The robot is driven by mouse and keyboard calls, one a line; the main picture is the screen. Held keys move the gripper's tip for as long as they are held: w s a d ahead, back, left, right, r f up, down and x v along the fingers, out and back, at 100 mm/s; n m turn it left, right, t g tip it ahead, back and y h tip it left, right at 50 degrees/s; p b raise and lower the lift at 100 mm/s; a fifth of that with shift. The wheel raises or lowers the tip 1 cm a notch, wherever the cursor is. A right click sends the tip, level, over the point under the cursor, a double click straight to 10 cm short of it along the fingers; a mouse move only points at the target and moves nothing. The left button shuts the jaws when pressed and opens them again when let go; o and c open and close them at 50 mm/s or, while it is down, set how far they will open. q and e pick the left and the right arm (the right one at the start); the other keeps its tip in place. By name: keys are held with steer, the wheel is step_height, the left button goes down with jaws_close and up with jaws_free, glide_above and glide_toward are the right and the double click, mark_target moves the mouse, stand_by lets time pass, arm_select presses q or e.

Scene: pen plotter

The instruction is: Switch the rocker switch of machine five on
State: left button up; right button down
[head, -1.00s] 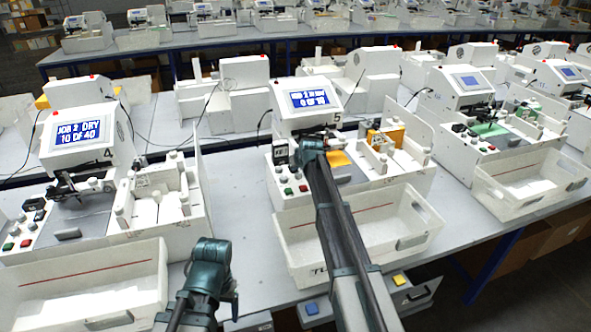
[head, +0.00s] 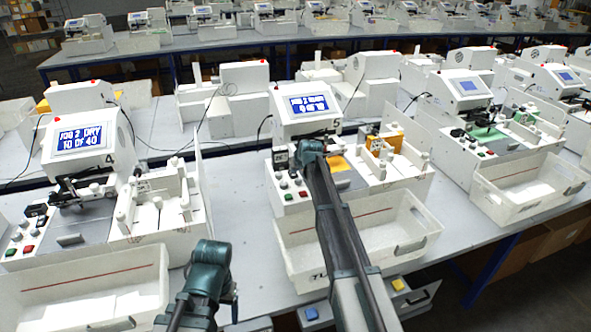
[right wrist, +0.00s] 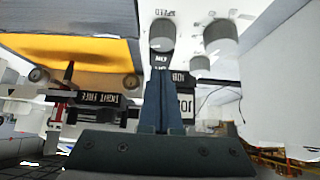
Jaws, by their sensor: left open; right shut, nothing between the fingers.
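Machine five (head: 305,104) is the white machine in the middle of the head view, with a lit blue screen and a "5" at its side. Its front panel has a black switch-like part (head: 280,155), knobs, and green and red buttons (head: 288,197). I cannot make out the rocker's position. My right gripper (head: 308,152) is over this panel, just right of the black part. In the right wrist view the fingers (right wrist: 160,82) are shut and empty, near small black labels and grey knobs (right wrist: 220,36); contact is unclear. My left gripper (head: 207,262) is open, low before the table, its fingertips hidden.
A white bin (head: 410,222) stands in front of machine five. Machine four (head: 80,140) is at the left with its own bin (head: 85,285); another machine (head: 465,95) stands at the right. An orange block (head: 392,136) sits on machine five. Bare tabletop (head: 232,178) lies between machines four and five.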

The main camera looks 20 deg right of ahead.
steer(key=shift+r, duration=0.1)
steer(key=shift+s+r+p, duration=0.15)
steer(key=shift+r+p, duration=0.7)
steer(key=shift+p, duration=0.1)
steer(key=r+p, duration=0.1)
steer(key=s+r+p, duration=0.1)
steer(key=r+p, duration=0.1)
steer(key=shift+s+r, duration=0.2)
steer(key=s+r+p, duration=0.4)
steer(key=s+p, duration=0.1)
steer(key=s, duration=0.2)
steer(key=shift+d+r, duration=0.15)
steer(key=shift+r, duration=0.1)
